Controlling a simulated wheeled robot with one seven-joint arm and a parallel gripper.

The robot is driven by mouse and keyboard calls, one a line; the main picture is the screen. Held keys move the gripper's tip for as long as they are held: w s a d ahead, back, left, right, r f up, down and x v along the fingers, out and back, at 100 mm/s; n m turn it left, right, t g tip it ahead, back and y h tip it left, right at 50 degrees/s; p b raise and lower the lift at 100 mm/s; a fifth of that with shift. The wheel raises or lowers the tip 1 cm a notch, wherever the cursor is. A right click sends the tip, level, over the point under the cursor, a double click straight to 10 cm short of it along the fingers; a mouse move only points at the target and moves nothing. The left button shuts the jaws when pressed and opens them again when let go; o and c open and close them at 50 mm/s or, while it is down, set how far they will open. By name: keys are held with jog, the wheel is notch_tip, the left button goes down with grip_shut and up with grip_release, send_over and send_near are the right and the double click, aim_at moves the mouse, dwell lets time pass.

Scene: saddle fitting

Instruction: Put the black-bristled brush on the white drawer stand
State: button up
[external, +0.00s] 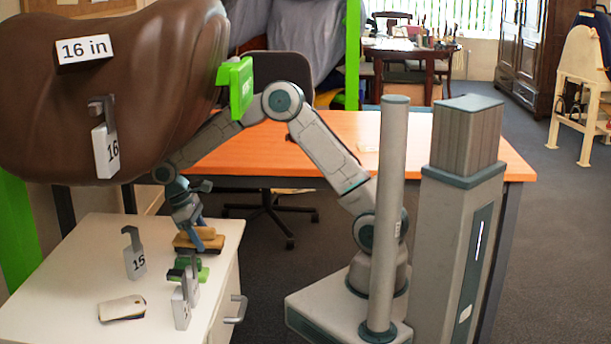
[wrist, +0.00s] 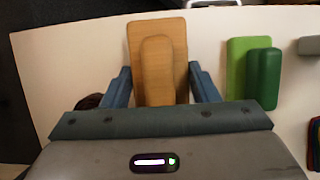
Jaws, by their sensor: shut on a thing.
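My gripper (external: 200,236) is shut on a wooden-backed brush (external: 232,236), fingers on its two long sides. The brush's flat tan back with a raised grip also shows in the wrist view (wrist: 172,32), between the blue fingers (wrist: 160,88). Its bristles face down and I cannot make out their colour. The white drawer stand (external: 75,255) is under the brush, which is over its far right part. I cannot tell whether the brush touches the top. In the wrist view the pale stand top (wrist: 70,60) surrounds the brush.
A green brush (external: 203,273) lies close in front of the held brush, and shows right of it in the wrist view (wrist: 264,75). A brown saddle form (external: 130,110) overhangs the stand.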

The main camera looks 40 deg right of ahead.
jog(key=shift+f, duration=0.8)
jog(key=shift+f, duration=0.1)
jog(key=o, duration=1.1)
jog(key=shift+c, duration=0.2)
jog(key=p+v, duration=0.3)
jog(key=v, duration=0.9)
jog(key=shift+d, duration=0.15)
